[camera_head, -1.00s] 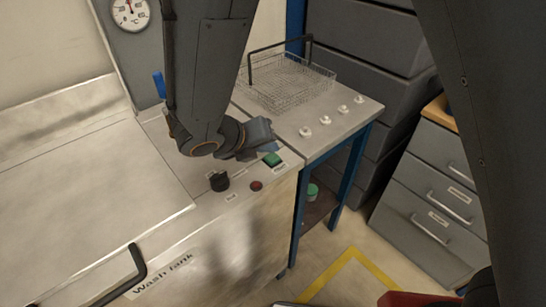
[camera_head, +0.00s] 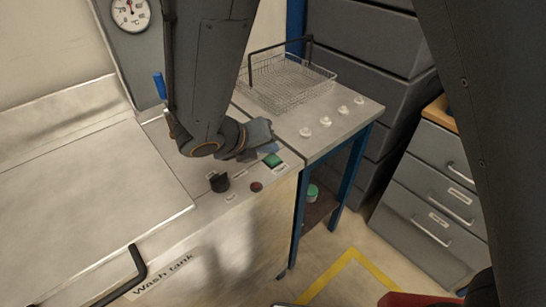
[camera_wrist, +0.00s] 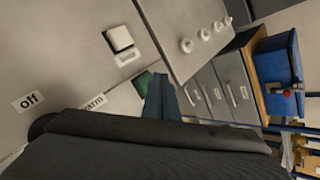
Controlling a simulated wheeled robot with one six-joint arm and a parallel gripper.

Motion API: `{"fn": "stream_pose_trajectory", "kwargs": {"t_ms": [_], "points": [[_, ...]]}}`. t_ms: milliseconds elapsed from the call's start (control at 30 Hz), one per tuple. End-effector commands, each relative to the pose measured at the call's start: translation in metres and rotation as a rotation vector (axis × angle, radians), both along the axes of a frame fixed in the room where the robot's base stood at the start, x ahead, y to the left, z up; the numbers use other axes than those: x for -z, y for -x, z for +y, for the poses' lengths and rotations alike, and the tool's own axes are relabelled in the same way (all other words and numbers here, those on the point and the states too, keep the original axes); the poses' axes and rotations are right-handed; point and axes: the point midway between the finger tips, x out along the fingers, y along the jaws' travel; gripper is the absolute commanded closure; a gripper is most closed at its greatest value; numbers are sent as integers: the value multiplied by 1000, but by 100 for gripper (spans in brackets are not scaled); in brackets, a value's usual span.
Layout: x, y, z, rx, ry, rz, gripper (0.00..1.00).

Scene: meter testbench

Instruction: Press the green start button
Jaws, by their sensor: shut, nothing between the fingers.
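The green button (camera_head: 272,160) is on the right end of the wash tank's control panel (camera_head: 208,202), with a small label beside it. In the wrist view the green button (camera_wrist: 143,82) shows partly, with my fingers covering its right side. My gripper (camera_head: 266,149) is shut and empty, just behind the button in the head view. Its blue-grey fingers also show in the wrist view (camera_wrist: 160,98). I cannot tell whether the fingertips touch the button.
A black knob (camera_head: 219,182) and a dark red button (camera_head: 256,187) sit left of the green button. A bench with several white knobs (camera_head: 326,121) and a wire basket (camera_head: 290,82) stands to the right. A grey drawer cabinet (camera_head: 425,195) is farther right.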

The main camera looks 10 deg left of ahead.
Motion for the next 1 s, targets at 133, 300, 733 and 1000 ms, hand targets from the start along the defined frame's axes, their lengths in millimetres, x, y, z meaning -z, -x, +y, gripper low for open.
{"fn": "stream_pose_trajectory", "kwargs": {"t_ms": [133, 300, 733, 1000], "points": [[0, 0, 0, 0, 0, 0, 100], [0, 0, 0, 0, 0, 0, 100], [1, 0, 0, 0, 0, 0, 100], [8, -1, 0, 0, 0, 0, 100]]}}
